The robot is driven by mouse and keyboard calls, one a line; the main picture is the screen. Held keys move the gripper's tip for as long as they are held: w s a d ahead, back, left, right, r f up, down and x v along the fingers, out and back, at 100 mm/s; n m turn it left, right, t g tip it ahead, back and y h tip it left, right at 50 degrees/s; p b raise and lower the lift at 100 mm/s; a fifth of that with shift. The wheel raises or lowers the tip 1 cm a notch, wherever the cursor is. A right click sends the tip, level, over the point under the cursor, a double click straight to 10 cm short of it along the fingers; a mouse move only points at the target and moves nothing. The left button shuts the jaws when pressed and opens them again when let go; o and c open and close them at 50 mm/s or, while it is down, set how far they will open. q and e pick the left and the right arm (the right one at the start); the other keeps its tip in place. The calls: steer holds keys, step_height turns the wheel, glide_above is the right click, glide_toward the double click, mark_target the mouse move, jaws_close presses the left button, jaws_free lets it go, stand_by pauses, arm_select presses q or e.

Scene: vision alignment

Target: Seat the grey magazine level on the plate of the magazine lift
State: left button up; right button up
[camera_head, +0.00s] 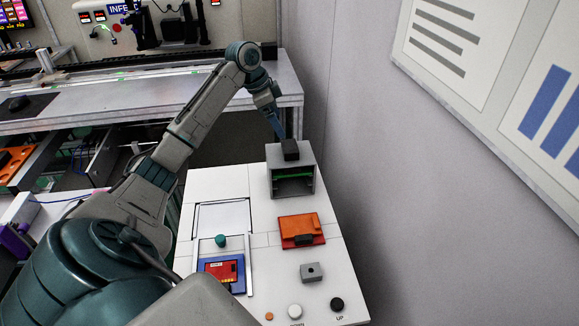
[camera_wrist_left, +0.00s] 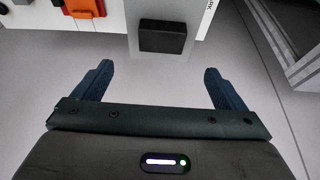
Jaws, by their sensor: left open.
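The grey magazine (camera_head: 308,184) is a box with an open front and a green strip inside. It stands at the far end of the white bench, with a black block (camera_head: 290,150) on its top. My left gripper (camera_head: 277,124) is just behind and above the block. In the left wrist view the black block (camera_wrist_left: 163,36) and grey top lie ahead of my open left gripper (camera_wrist_left: 160,84), whose blue fingers are empty and apart from it. The lift plate under the magazine is hidden, so I cannot tell whether the magazine sits level. My right gripper is not in view.
The white bench (camera_head: 255,290) holds an orange part (camera_head: 301,230), a small grey block (camera_head: 312,272), a red and blue device (camera_head: 222,271), a white button (camera_head: 295,311) and a black UP button (camera_head: 337,304). A wall stands close on the right.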

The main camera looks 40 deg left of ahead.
arm_select(q)
steer(key=p, duration=0.2)
glide_above(289, 145)
steer(key=s, duration=0.2)
steer(key=f, duration=0.4)
steer(key=shift+w+a+f, duration=0.1)
steer(key=shift+a+f, duration=0.15)
steer(key=shift+f, duration=0.1)
steer(key=shift+w+f, duration=0.1)
steer(key=shift+f, duration=0.3)
steer(key=p+x, duration=0.2)
steer(key=x, duration=0.1)
steer(key=shift+a+f, duration=0.15)
steer(key=shift+f, duration=0.2)
steer(key=shift+w+f, duration=0.15)
steer(key=shift+f, duration=0.35)
steer(key=c, duration=1.4)
steer(key=shift+r, duration=0.1)
steer(key=shift+c, duration=1.2)
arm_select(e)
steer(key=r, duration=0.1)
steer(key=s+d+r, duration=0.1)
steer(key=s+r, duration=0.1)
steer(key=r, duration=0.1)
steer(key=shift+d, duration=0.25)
